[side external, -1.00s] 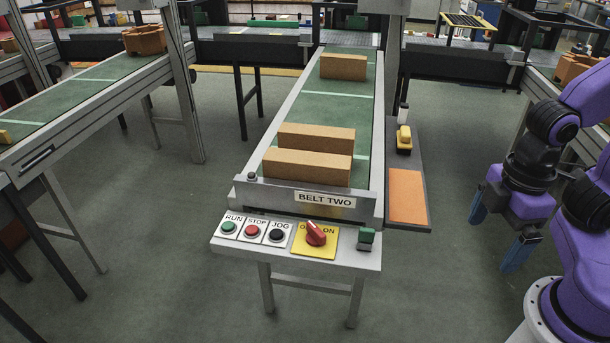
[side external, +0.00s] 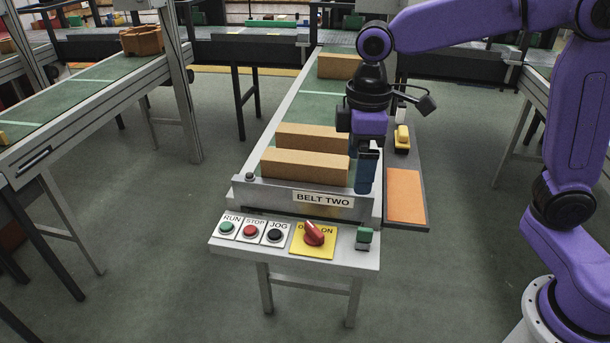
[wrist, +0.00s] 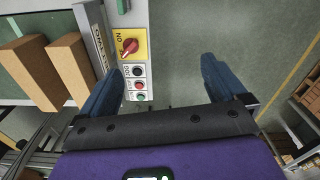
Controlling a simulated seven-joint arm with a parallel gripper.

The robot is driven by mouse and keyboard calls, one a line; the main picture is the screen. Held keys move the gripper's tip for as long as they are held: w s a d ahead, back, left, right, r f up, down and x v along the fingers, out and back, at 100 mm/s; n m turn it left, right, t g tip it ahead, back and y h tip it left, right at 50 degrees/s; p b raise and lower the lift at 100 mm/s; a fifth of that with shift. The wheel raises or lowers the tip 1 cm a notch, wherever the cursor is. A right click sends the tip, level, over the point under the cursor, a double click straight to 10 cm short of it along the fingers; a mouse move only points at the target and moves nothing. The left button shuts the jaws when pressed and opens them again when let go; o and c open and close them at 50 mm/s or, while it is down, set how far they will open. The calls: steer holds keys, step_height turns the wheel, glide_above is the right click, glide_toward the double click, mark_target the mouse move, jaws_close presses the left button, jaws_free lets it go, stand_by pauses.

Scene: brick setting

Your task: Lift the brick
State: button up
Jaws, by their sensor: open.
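Several tan bricks lie on the green belt marked BELT TWO. The front brick (side external: 305,167) rests against the end plate, with a second brick (side external: 313,138) close behind it. A third brick (side external: 338,66) lies at the far end. My gripper (side external: 366,172) points down with blue fingers, just right of the front brick's right end. It is open and empty. In the wrist view, the front brick (wrist: 70,70) and the second brick (wrist: 32,76) are left of my gripper (wrist: 163,80), outside the fingers; floor shows between them.
The metal end plate (side external: 270,193) borders the belt in front. A control panel (side external: 345,262) with buttons and a red knob (side external: 313,233) juts forward. A side shelf holds a yellow item (side external: 402,138) and an orange pad (side external: 405,196). Another belt (side external: 70,110) stands at left.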

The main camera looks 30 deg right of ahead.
steer(key=w+m, duration=0.1)
steer(key=w, duration=1.4)
steer(key=m, duration=0.1)
glide_above(304, 157)
steer(key=s, duration=0.1)
step_height(304, 157, down, 2)
step_height(304, 157, down, 10)
steer(key=shift+f, duration=0.2)
steer(key=shift+w+f, duration=0.15)
steer(key=shift+f, duration=1.45)
steer(key=shift+w+f, duration=0.15)
steer(key=shift+f, duration=1.45)
jaws_close()
steer(key=shift+w+r, duration=0.1)
steer(key=shift+r, duration=0.05)
